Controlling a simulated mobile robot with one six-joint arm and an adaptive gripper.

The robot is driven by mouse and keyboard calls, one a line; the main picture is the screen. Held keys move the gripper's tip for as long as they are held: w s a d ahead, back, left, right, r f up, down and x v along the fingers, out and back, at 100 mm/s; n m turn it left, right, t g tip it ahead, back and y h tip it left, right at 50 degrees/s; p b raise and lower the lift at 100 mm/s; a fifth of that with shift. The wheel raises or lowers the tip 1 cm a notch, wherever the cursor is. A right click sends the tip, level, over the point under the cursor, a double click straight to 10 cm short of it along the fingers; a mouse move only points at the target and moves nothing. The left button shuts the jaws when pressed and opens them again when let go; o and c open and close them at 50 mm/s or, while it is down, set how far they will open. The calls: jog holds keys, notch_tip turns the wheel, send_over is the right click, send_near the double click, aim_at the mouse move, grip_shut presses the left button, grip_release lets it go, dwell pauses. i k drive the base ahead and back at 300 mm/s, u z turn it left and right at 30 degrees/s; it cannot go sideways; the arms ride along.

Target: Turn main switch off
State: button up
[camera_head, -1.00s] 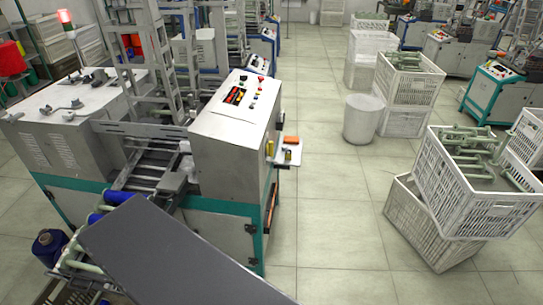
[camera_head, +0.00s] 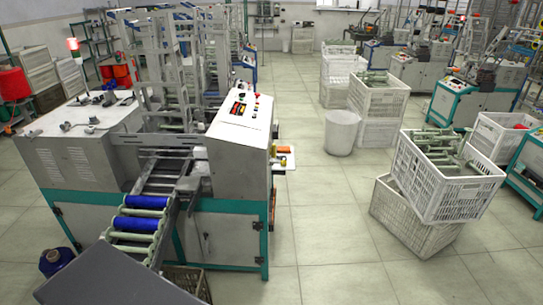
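The winding machine's control box (camera_head: 238,139) stands left of centre, white above a teal-framed base. Its sloped panel carries a dark display with red marks (camera_head: 238,109) and several small buttons and knobs (camera_head: 255,103). I cannot tell which of these, if any, is the main switch; it may be hidden on another face. Small orange and yellow items (camera_head: 283,150) sit on a little shelf at the box's right side. My gripper is not in view.
Blue bobbins (camera_head: 134,224) lie on the rack at the machine's front. Stacked white crates (camera_head: 447,190) stand at right, partly askew. A white bin (camera_head: 341,132) and more crates (camera_head: 377,103) stand behind. The tiled floor (camera_head: 320,225) between machine and crates is clear.

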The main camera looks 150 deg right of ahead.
aim_at(273, 150)
jog(key=u, duration=0.35)
jog(key=i, duration=0.25)
jog(key=u, duration=1.8)
jog(key=k, duration=0.2)
jog(key=u, duration=2.85)
